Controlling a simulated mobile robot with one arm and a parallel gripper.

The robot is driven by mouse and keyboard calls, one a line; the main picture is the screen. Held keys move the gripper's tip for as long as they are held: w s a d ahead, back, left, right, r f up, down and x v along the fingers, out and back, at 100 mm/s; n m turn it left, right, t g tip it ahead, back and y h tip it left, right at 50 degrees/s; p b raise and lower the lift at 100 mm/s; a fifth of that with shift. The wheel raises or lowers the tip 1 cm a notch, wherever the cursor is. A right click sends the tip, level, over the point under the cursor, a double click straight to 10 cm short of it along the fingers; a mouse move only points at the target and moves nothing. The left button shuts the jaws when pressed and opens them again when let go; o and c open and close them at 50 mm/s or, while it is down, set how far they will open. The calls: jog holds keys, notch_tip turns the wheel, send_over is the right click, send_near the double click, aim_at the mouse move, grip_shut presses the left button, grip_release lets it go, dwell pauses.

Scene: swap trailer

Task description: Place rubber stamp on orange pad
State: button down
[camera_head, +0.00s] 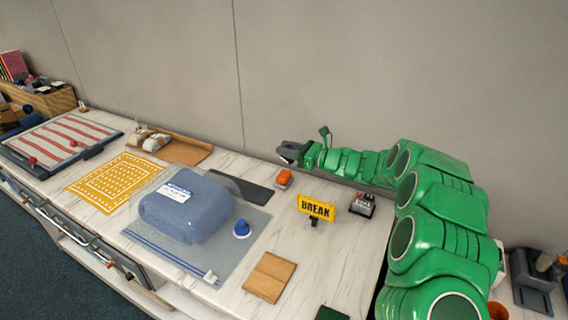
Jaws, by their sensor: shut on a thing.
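My gripper (287,156), dark grey at the end of my green arm, is above the back edge of the counter near the wall. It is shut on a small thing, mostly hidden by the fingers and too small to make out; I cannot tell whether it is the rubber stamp. A small orange block on a pale base (284,177) appears just below the gripper in the picture. A flat orange-yellow mat with a white pattern (109,182) lies left of centre. I cannot tell for certain which of these is the orange pad.
A blue-grey bag (187,207) lies on a grey sheet, with a blue-topped knob (242,229) beside it. A yellow BREAK sign (316,208) stands near a small dark device (362,204). A wooden plate (269,277) lies in front. A striped board (62,141) is far left.

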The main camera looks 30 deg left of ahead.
jog(key=shift+w+a+f, duration=0.55)
jog(key=shift+w+f, duration=0.15)
jog(key=shift+f, duration=0.3)
jog(key=shift+w+a+f, duration=0.55)
jog(key=shift+w+f, duration=0.15)
jog(key=shift+f, duration=0.3)
jog(key=shift+w+a+f, duration=0.55)
jog(key=shift+w+f, duration=0.15)
jog(key=shift+f, duration=0.3)
jog(key=shift+f, duration=0.1)
jog(key=shift+w+a+f, duration=0.1)
jog(key=shift+f, duration=1.5)
jog(key=c, duration=0.9)
grip_release()
jog(key=shift+f, duration=0.1)
jog(key=shift+o, duration=0.2)
